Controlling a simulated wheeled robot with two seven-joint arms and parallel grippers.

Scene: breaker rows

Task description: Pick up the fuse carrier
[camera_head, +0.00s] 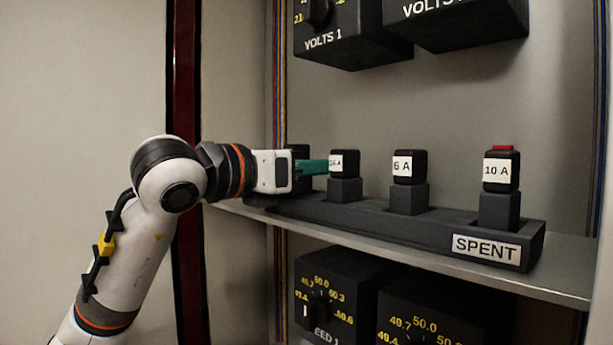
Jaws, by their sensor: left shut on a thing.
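Several black fuse carriers with white labels stand upright on dark pedestals in a long dark tray (382,216). The carrier by my gripper (351,161) has a partly readable label. To its right are the 6 A carrier (409,168) and the 10 A carrier (501,172), which has a red top. My left gripper (326,166), with teal fingers, reaches in from the left at carrier height. It is shut on the carrier at its fingertips, which still appears to be on its pedestal. The far finger is hidden. Another dark block (300,149) is partly hidden behind the gripper. My right gripper is not in view.
The tray rests on a grey shelf (568,262) and bears a SPENT label (486,248) at its right end. Dark meter boxes hang above (350,52) and sit below (345,275). A dark red post (185,75) stands left. Space above the carriers is free.

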